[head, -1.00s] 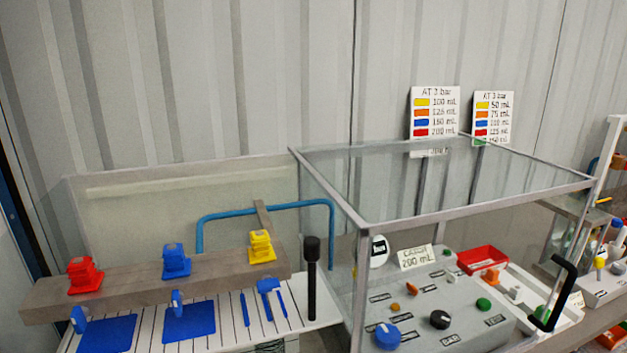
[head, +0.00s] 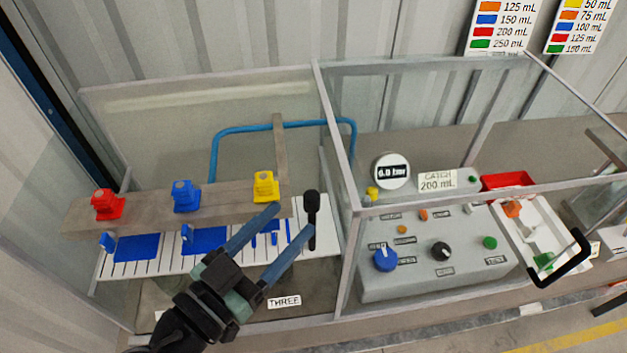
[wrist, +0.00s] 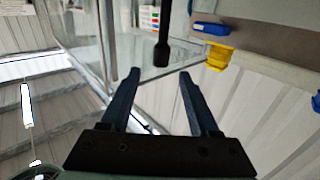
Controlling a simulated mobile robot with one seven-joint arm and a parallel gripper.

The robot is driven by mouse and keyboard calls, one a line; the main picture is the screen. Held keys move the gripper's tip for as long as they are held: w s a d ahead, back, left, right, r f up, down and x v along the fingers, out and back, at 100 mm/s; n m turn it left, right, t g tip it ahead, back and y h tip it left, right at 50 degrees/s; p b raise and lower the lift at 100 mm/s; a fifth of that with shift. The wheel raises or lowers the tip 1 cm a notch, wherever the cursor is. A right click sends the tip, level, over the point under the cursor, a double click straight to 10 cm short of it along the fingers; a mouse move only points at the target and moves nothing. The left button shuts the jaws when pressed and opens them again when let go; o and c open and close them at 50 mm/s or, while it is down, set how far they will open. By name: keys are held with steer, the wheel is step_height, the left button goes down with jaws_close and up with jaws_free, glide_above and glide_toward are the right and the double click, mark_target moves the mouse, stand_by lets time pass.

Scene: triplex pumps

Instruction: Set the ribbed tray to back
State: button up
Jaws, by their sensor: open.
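The ribbed tray (head: 327,228) is white with dark lines across it and lies in the left glass-walled bay, below a grey-brown beam (head: 140,208). A black round-topped lever (head: 312,205) stands upright at its right end. Blue patches and small blue pieces lie on the tray. My gripper (head: 291,221) is open and empty, its blue fingers in front of the tray's right part and just left of the lever in the head view. In the wrist view the open fingers (wrist: 158,75) have the lever's black knob (wrist: 161,52) beyond and between their tips. I cannot tell whether they touch anything.
Red (head: 107,204), blue (head: 186,196) and yellow (head: 265,186) blocks sit on the beam. A blue pipe frame (head: 285,126) stands behind. A metal frame post (head: 338,140) separates this bay from the grey control box (head: 440,270) at right.

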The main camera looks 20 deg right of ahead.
mark_target(307, 201)
steer(key=p+x, duration=0.1)
steer(key=x, duration=0.1)
steer(key=p+x, duration=0.1)
steer(key=x, duration=0.2)
steer(key=shift+w+d+r, duration=0.15)
steer(key=shift+d+r, duration=0.1)
steer(key=shift+w+d+f, duration=0.25)
steer(key=shift+w+d, duration=0.1)
steer(key=shift+d, duration=0.25)
steer(key=shift+a, duration=0.1)
steer(key=shift+c, duration=1.1)
jaws_close()
